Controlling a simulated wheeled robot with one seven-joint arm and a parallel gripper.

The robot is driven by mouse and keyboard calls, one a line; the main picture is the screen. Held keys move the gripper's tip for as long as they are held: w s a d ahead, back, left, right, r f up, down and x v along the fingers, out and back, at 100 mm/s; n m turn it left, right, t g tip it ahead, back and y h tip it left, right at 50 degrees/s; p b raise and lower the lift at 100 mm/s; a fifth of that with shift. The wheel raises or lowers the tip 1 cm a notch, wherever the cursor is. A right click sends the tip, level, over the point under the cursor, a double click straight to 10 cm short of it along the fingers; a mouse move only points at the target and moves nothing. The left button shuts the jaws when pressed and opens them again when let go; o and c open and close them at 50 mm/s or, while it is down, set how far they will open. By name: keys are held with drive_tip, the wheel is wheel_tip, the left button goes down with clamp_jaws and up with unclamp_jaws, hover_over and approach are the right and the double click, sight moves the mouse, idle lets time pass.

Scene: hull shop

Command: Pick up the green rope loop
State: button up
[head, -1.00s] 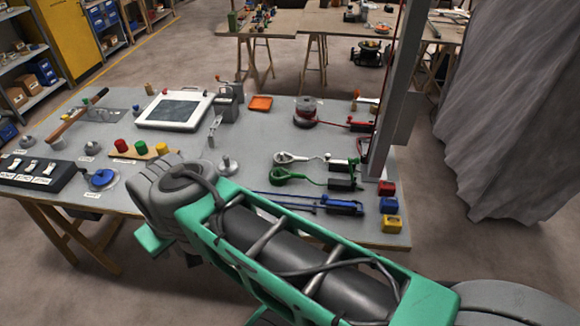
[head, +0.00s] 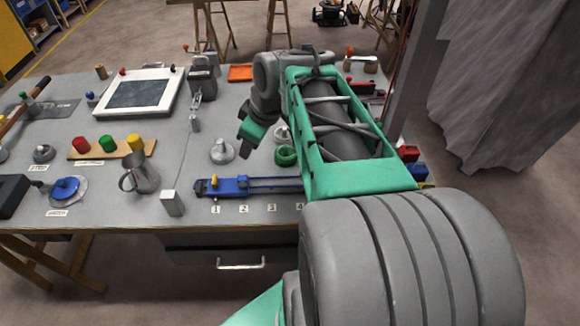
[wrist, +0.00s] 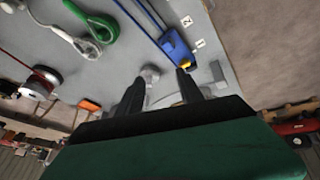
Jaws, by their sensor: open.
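The green rope loop (head: 286,156) lies on the grey bench, partly hidden behind my arm in the head view. In the wrist view the green loop (wrist: 102,28) is at the upper left, with its rope running up out of the frame. My gripper (head: 245,148) is to the left of the loop in the head view and apart from it. In the wrist view my gripper (wrist: 160,82) shows two spread fingers with nothing held between them, and the loop lies beyond and left of them.
A white loop (wrist: 84,48) lies right beside the green one. A blue slider rail (head: 250,185) runs along the bench's front. A grey knob on a round base (head: 222,152) stands left of my gripper. A red spool (wrist: 42,82) is at the wrist view's left. A grey post (head: 412,70) rises at right.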

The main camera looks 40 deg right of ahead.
drive_tip(key=s+d+f+n+t+b, duration=0.1)
drive_tip(key=d+f+n+b, duration=0.25)
drive_tip(key=d+f, duration=0.45)
drive_tip(key=s+d+f+n+t+b, duration=0.1)
drive_tip(key=s+d+f+n+b, duration=0.2)
drive_tip(key=d, duration=1)
drive_tip(key=x, duration=0.3)
drive_tip(key=b+x, duration=0.1)
drive_tip(key=x, duration=0.1)
drive_tip(key=w+x, duration=0.1)
drive_tip(key=x, duration=0.2)
drive_tip(key=shift+w+a, duration=0.1)
drive_tip(key=shift+r, duration=0.1)
drive_tip(key=shift+c, duration=0.3)
clamp_jaws()
